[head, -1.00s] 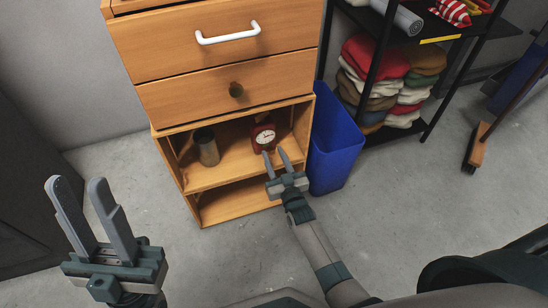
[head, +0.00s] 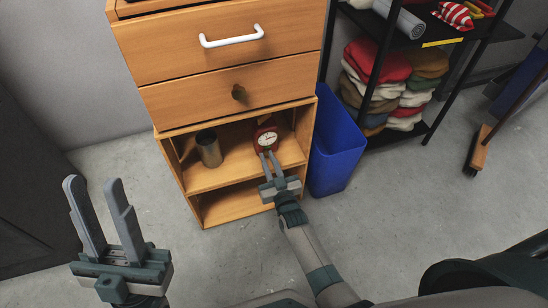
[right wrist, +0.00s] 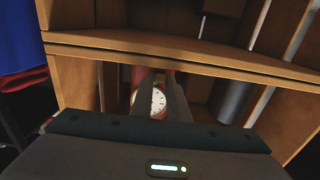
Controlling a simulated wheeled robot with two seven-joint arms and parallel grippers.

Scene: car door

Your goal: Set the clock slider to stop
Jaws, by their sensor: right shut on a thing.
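The red clock (head: 266,131) with a round white face stands on the upper shelf of the wooden cabinet (head: 228,206). My right gripper (head: 269,154) reaches into the cabinet with its fingers drawn close together at the clock's lower front, shut on part of it. In the right wrist view its fingers (right wrist: 160,80) partly cover the clock's face (right wrist: 150,103). A small green-yellow spot shows between the fingertips. The slider and its setting are too small and covered to make out. My left gripper (head: 93,183) is open and empty over the floor at the left.
A metal cup (head: 209,149) stands on the same shelf left of the clock. Two closed drawers (head: 225,50) are above the opening. A blue bin (head: 336,145) stands right beside the cabinet, with a black rack (head: 432,129) behind it. The floor in front is clear.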

